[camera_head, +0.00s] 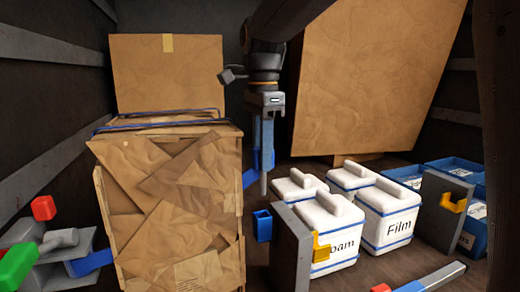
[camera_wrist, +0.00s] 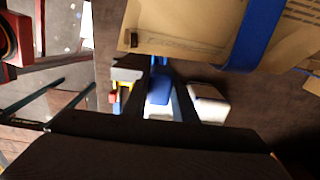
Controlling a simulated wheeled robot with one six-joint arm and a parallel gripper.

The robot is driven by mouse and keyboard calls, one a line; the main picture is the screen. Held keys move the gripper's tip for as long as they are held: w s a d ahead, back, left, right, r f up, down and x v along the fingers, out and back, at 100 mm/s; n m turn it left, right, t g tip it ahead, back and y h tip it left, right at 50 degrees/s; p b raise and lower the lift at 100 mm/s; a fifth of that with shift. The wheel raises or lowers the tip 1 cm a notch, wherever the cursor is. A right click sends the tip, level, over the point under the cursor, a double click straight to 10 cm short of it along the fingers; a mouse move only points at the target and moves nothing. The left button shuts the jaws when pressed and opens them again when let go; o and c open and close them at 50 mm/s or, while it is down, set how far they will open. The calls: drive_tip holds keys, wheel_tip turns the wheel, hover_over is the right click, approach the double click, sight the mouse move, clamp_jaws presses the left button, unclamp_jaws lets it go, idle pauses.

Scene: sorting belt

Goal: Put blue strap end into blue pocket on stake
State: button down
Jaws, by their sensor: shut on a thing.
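My gripper (camera_head: 264,178) hangs pointing down, right of the strapped carton stack (camera_head: 180,190). It is shut on a blue strap end (camera_head: 268,145), which also shows between the dark fingers in the wrist view (camera_wrist: 158,86). A blue strap length (camera_head: 250,178) shows between the stack and the fingers. The blue pocket (camera_head: 262,225) is a small open-topped box on the left side of the grey stake (camera_head: 291,250). It stands below the gripper and apart from it. A yellow holder (camera_head: 321,246) is on the same stake's right side. The fingers partly hide the held end.
White bags marked Foam (camera_head: 340,245) and Film (camera_head: 393,215) stand right of the stake. A second grey stake (camera_head: 438,210) has a yellow holder (camera_head: 454,202). Blue crates (camera_head: 470,235) are at the right. A large leaning cardboard panel (camera_head: 370,80) stands behind. Coloured clutter (camera_head: 60,245) lies left.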

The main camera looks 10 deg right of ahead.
sight(262, 195)
drive_tip(key=shift+f, duration=3)
drive_tip(key=shift+f, duration=0.25)
